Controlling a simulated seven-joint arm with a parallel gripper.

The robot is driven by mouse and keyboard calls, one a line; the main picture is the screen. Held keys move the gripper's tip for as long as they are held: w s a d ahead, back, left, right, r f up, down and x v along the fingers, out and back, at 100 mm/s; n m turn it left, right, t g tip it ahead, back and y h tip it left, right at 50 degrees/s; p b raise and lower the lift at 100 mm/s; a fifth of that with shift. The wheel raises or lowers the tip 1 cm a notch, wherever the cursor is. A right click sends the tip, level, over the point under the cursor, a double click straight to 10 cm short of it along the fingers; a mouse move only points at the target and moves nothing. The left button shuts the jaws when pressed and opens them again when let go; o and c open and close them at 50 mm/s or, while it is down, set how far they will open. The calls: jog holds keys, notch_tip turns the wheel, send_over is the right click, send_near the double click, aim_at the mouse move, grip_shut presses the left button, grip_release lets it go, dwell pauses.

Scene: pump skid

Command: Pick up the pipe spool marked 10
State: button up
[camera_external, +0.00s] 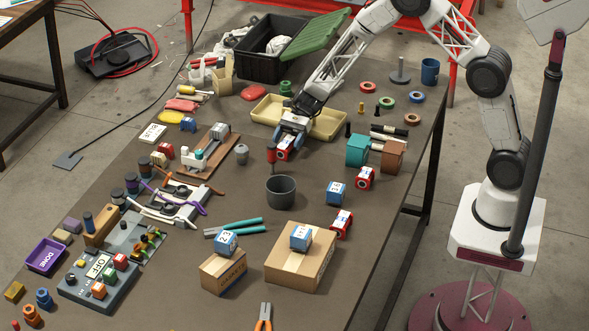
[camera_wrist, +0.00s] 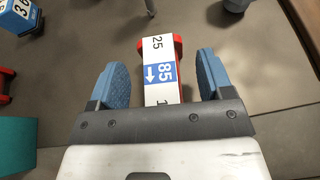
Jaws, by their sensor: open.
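My gripper (camera_wrist: 163,80) is open, with one blue fingertip on each side of a red-ended pipe spool (camera_wrist: 157,45). Its white and blue label shows "25", "85" with an arrow, and a "1" cut off by my gripper, so I cannot tell whether it is the one marked 10. In the external view my gripper (camera_external: 292,127) is over this spool (camera_external: 284,153), behind the grey cup. Two more red-ended spools lie to the right, one by the brown box (camera_external: 366,178) and one nearer the front (camera_external: 342,223). Their marks are too small to read.
A grey cup (camera_external: 281,192) stands just in front of my gripper. A tan tray (camera_external: 328,123) lies behind it, and a teal box (camera_external: 357,150) stands to the right. Blue-and-white cubes sit on the table (camera_external: 336,193) and on the cardboard boxes (camera_external: 300,272).

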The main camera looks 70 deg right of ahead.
aim_at(287, 141)
dwell(0.4)
jog(key=c, duration=1)
jog(key=shift+c, duration=0.2)
jog(key=shift+r, duration=0.35)
grip_shut()
notch_tip(287, 141, up, 9)
jog(key=shift+r, duration=0.15)
